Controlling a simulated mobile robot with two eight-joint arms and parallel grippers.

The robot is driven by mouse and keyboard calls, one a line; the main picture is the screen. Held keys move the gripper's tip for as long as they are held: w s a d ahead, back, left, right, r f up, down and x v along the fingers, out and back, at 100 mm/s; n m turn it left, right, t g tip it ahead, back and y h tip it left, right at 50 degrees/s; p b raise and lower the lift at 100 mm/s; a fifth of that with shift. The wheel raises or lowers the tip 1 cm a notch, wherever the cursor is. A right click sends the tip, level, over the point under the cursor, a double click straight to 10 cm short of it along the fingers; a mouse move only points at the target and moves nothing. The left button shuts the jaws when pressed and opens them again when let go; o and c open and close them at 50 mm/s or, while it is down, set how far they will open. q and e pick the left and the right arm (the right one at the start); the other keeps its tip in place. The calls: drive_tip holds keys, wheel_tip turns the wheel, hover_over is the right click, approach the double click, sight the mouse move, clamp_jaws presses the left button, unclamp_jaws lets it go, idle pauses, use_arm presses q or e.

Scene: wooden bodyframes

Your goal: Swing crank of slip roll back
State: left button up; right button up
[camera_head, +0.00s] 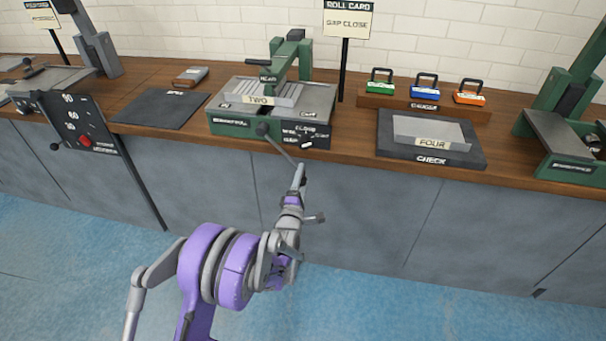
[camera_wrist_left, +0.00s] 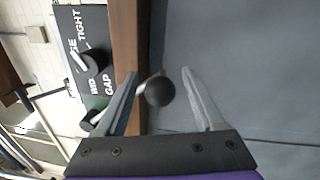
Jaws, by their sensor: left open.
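The slip roll (camera_head: 230,125) is the green and grey machine in the middle of the bench, with a plate marked TWO on it. Its crank (camera_head: 280,147) is a thin arm running from a dark hub on the front face down and right towards my left gripper (camera_head: 300,172). In the left wrist view a dark round knob (camera_wrist_left: 160,91) lies between the two spread fingers of my left gripper (camera_wrist_left: 160,72). The gripper is open. I cannot tell whether a finger touches the knob. My right gripper is not in view.
The machine's dark panel (camera_wrist_left: 88,45) with lettering and a knob is beside the fingers. The bench edge (camera_wrist_left: 127,35) and grey cabinet front (camera_wrist_left: 240,60) are close. On the bench, a dark check mat (camera_head: 470,155) lies right and a dark mat (camera_head: 160,110) left.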

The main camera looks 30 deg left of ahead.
use_arm(q)
drive_tip(key=r+v, duration=0.1)
drive_tip(key=v, duration=0.7)
drive_tip(key=shift+s+f, duration=0.45)
drive_tip(key=shift+f, duration=0.1)
drive_tip(key=shift+d, duration=0.1)
drive_tip(key=shift+c, duration=0.2)
